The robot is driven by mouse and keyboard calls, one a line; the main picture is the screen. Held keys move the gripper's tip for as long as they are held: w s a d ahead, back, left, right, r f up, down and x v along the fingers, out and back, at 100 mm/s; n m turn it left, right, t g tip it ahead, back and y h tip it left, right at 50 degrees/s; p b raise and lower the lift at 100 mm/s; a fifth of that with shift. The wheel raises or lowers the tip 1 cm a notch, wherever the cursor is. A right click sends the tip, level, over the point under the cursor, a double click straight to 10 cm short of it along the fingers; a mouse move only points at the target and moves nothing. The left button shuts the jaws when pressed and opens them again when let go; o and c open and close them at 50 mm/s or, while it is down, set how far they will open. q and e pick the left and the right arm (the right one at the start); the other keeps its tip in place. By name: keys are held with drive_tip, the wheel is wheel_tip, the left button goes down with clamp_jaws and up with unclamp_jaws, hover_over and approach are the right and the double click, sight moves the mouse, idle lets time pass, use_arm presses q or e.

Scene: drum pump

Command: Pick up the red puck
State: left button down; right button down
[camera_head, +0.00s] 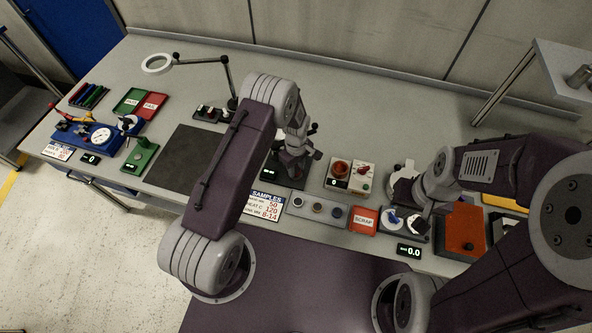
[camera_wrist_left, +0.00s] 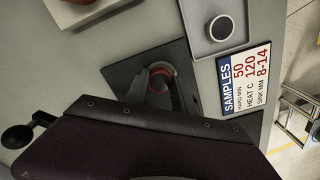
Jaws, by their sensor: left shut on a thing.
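In the left wrist view the red puck (camera_wrist_left: 163,71) shows as a reddish rim between the fingers of my left gripper (camera_wrist_left: 160,88). The fingers are shut on it, over a dark square plate (camera_wrist_left: 125,72). I cannot tell whether the puck touches the plate. In the head view my left gripper (camera_head: 291,168) points down at the dark plate (camera_head: 270,184), and the puck is hidden there. My right gripper (camera_head: 408,190) is at the right, near a round grey device; its fingers are too unclear to judge.
A grey tray (camera_head: 307,212) with several round samples lies in front, beside the SAMPLES card (camera_head: 267,201). A white device with a red round top (camera_head: 341,167) stands to the right.

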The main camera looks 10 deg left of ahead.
use_arm(q)
wheel_tip(320, 180, up, 3)
drive_tip(key=shift+f+b, duration=0.15)
drive_tip(key=shift+b, duration=0.45)
drive_tip(key=s+d+r, duration=0.6)
drive_tip(key=d+r, duration=0.4)
drive_tip(key=shift+r, duration=0.2)
